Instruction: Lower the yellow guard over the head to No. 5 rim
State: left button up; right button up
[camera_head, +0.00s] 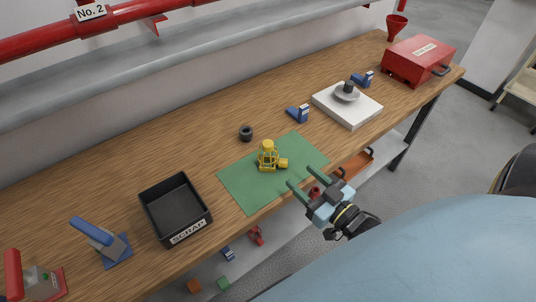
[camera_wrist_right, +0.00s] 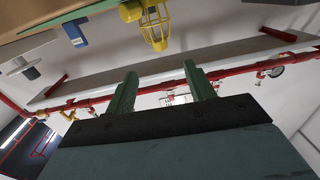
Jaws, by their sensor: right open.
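The yellow guard (camera_head: 268,156), an openwork cage with a solid upper part and a piece out to its right, stands on the green mat (camera_head: 238,187). In the right wrist view the yellow guard (camera_wrist_right: 153,25) appears inverted at the top. My right gripper (camera_head: 300,177) is open and empty, with its green fingers near the mat's right edge. It is apart from the guard, to its lower right. The fingers also show in the wrist view (camera_wrist_right: 159,72). My left gripper is not in view. I cannot make out a head or rim marked No. 5.
A black SCRAP tray (camera_head: 160,222) is left of the mat. A dark ring (camera_head: 246,132) lies behind it. A white block (camera_head: 364,105) with a grey disc, blue stands (camera_head: 297,114) and a red box (camera_head: 419,60) are to the right. A red pipe (camera_head: 45,39) marked No. 2 runs above.

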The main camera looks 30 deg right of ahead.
send_near(272, 147)
jog(key=w, duration=0.2)
jog(key=w+f, duration=0.1)
jog(key=w, duration=0.1)
jog(key=shift+a, duration=0.3)
jog(key=shift+w+a+r, duration=0.1)
jog(key=shift+w+r, duration=0.05)
jog(key=shift+w, duration=0.85)
jog(key=shift+w+a+r, duration=0.15)
jog(key=shift+w, duration=0.8)
jog(key=shift+w+a+r, duration=0.1)
jog(key=shift+w, duration=0.9)
jog(key=shift+c, duration=0.4)
grip_shut()
